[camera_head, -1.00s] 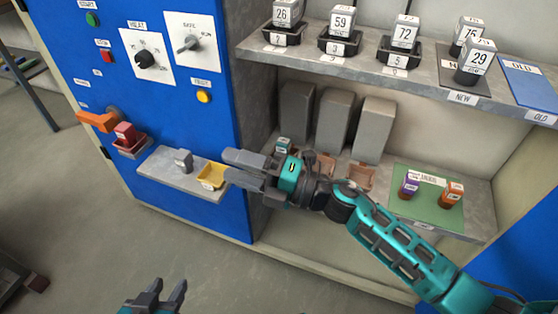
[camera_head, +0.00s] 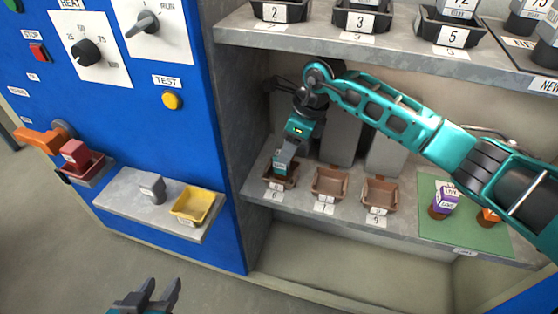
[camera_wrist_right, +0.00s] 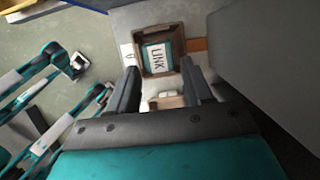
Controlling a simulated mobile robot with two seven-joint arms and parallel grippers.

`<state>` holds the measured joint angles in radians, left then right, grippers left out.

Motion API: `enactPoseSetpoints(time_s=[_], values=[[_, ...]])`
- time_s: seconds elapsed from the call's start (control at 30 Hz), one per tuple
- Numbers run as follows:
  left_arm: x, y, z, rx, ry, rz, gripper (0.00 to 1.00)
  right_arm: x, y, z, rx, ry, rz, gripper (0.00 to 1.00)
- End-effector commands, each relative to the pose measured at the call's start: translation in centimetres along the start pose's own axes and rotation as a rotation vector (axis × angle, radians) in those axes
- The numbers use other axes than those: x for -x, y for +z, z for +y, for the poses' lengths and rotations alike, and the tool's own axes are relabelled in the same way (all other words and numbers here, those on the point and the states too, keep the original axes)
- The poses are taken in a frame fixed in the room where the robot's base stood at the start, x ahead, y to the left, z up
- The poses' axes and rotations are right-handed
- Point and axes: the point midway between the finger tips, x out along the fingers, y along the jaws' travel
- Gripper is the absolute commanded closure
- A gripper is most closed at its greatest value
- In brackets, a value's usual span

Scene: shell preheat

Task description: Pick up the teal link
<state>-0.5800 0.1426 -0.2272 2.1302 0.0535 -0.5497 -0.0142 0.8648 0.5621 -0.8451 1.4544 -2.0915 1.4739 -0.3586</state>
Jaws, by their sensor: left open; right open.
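The teal link (camera_wrist_right: 155,60) shows in the right wrist view as a small block with a white top labelled LINK. It stands in the leftmost brown tray (camera_wrist_right: 145,38) on the lower shelf; that tray also shows in the head view (camera_head: 267,182). My right gripper (camera_wrist_right: 161,80) is open and points down at the tray, its fingers on either side of the link's line. I cannot tell whether they touch it. In the head view the right gripper (camera_head: 284,165) mostly hides the link. My left gripper (camera_head: 152,291) is open and empty, low in front of the cabinet.
Two empty brown trays (camera_head: 330,184) stand to the right. A green mat (camera_head: 465,235) holds a purple-sided block (camera_head: 443,203). Tall grey blocks (camera_head: 340,135) stand behind. The upper shelf (camera_head: 330,40) overhangs. A yellow tray (camera_head: 190,206) and grey block (camera_head: 151,186) sit on the cabinet ledge.

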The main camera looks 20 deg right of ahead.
Motion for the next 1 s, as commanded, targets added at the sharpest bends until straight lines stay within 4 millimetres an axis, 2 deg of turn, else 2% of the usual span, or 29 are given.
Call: enactPoseSetpoints(time_s=[0.23,0.4,0.73,1.0], values=[[-0.7,1.6,0.4,0.001,0.011,-0.02,0.57,-3.5,0.4,0.1,-0.001,0.004,-0.002,0.5],[-1.0,1.6,0.6,0.0,0.018,-0.016,0.57,-5.8,0.6,0.0,-0.002,0.003,-0.003,0.5],[-1.0,0.5,0.6,0.001,0.02,0.003,0.57,-6.4,0.7,-0.1,0.0,0.002,-0.003,0.5],[-1.1,0.6,0.6,0.002,0.019,0.002,0.57,-6.4,0.7,-0.1,-0.001,0.002,-0.003,0.75]])
